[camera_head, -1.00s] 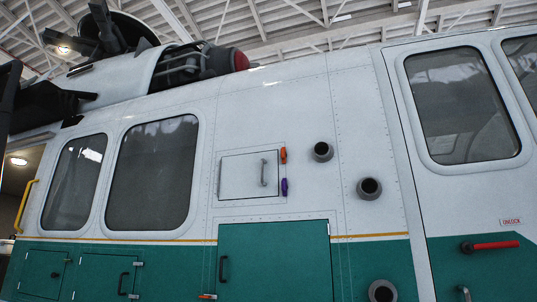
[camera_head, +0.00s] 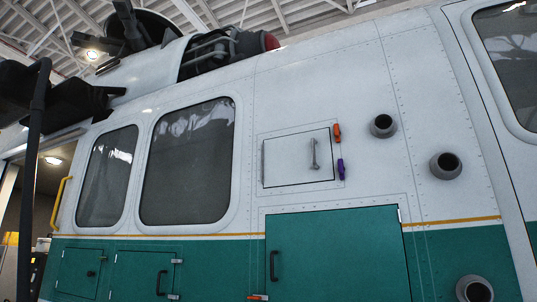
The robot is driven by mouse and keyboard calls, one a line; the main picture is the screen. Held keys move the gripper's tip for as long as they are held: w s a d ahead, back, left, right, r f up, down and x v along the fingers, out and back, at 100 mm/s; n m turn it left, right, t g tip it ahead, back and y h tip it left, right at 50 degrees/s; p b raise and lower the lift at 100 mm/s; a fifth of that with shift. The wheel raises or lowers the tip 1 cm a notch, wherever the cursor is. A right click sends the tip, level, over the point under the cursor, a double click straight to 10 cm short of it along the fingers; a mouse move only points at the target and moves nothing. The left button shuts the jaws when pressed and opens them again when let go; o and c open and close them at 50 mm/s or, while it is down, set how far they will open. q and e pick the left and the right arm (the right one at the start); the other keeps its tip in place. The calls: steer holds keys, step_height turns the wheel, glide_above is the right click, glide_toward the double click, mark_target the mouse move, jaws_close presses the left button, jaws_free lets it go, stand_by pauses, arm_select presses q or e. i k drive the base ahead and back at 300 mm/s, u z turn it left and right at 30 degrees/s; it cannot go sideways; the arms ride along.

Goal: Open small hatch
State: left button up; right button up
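A small white hatch (camera_head: 285,165) sits in the white upper side of the helicopter, right of the middle of the head view. It looks closed and flush in its frame. A grey upright handle (camera_head: 314,154) is on its right half. An orange latch (camera_head: 337,133) and a purple latch (camera_head: 341,169) are beside its right edge, one above the other. A thin grey strip, perhaps a hinge, runs along its left edge. Neither of my grippers is in view, and nothing touches the hatch.
Below is a large green door (camera_head: 340,255) with a black handle. Smaller green hatches (camera_head: 140,275) are at lower left. Round ports (camera_head: 383,126) stick out to the right. Dark tubes and a bar (camera_head: 36,150) stand at the left edge. The space before the white hatch looks clear.

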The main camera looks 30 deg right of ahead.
mark_target(307, 157)
steer(key=z, duration=0.15)
steer(key=i, duration=0.7)
steer(key=z, duration=0.5)
